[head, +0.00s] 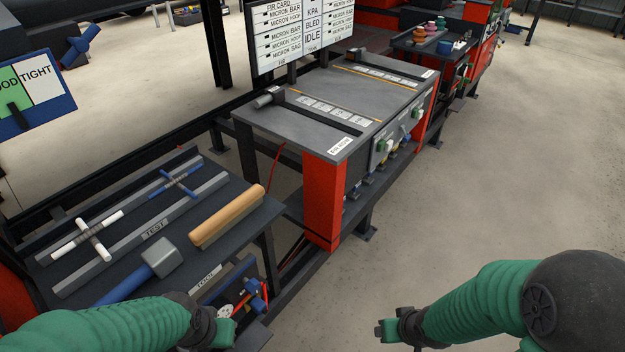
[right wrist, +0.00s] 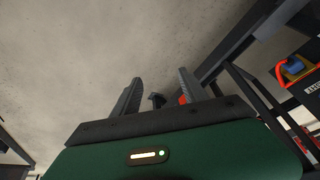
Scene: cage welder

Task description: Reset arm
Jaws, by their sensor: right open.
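My right gripper (head: 385,329) is low at the right of the head view, over bare floor. In the right wrist view its two fingers (right wrist: 158,92) stand apart with nothing held between them. My left gripper (head: 228,325) is at the bottom of the head view, beside the front of the tool table (head: 120,240). Its fingers are too small and angled to show whether they are open or shut. Both arms are green and bent in front of me. Neither gripper visibly touches anything.
The tool table holds a blue-handled hammer (head: 155,262), a wooden-handled brush (head: 226,216), a white cross piece (head: 88,235) and a blue one (head: 175,182). A grey-topped bench (head: 300,125) with red posts stands beyond. A sign board (head: 305,30) rises behind it. The floor (head: 500,180) on the right is clear.

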